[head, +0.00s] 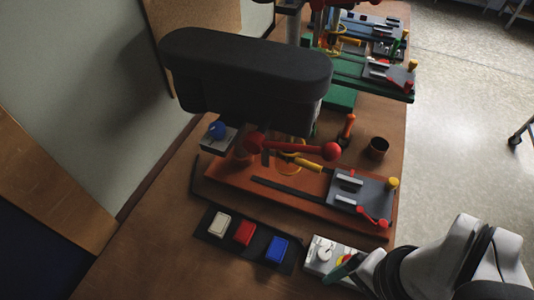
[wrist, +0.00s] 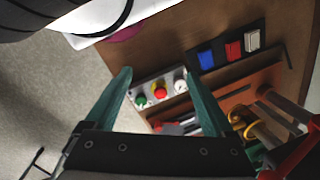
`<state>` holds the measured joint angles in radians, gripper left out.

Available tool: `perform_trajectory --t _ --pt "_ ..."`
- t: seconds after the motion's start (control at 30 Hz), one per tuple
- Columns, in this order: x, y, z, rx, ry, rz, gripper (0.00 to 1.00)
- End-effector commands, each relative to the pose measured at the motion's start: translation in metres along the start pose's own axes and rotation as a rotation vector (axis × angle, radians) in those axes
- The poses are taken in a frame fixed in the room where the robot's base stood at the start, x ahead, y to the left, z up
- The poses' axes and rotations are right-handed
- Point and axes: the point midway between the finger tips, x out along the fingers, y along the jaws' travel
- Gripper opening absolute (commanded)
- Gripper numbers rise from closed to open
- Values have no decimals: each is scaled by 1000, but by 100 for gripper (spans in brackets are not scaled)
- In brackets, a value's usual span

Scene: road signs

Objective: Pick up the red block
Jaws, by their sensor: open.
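The red block (head: 244,233) sits in a dark tray (head: 206,244) on the wooden table, between a white block (head: 219,224) and a blue block (head: 277,249). The red block also shows in the wrist view (wrist: 234,50), right of my gripper. My gripper (wrist: 160,75) is open and empty, its teal fingers apart, with the button box (wrist: 160,92) in view between them. In the head view my gripper (head: 345,267) is at the right of the button box, to the right of the blocks; only part of its fingers shows.
The button box (head: 332,259) with knobs stands beside the block tray. A reddish-brown board (head: 235,183) with tools and a grey fixture lies behind the blocks. Bare table (head: 150,245) lies left of the tray.

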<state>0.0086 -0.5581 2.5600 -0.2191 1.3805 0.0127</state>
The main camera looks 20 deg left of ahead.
Motion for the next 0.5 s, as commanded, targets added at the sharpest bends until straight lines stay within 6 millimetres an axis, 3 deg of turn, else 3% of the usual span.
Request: perform_trajectory --t 0.03,0.1,0.37,0.5 --pt "0 0 0 0 0 0 77" --pt "0 0 0 0 0 0 65" --pt "0 0 0 -5 -2 3 65" --pt "11 1 1 -241 -66 152 65"
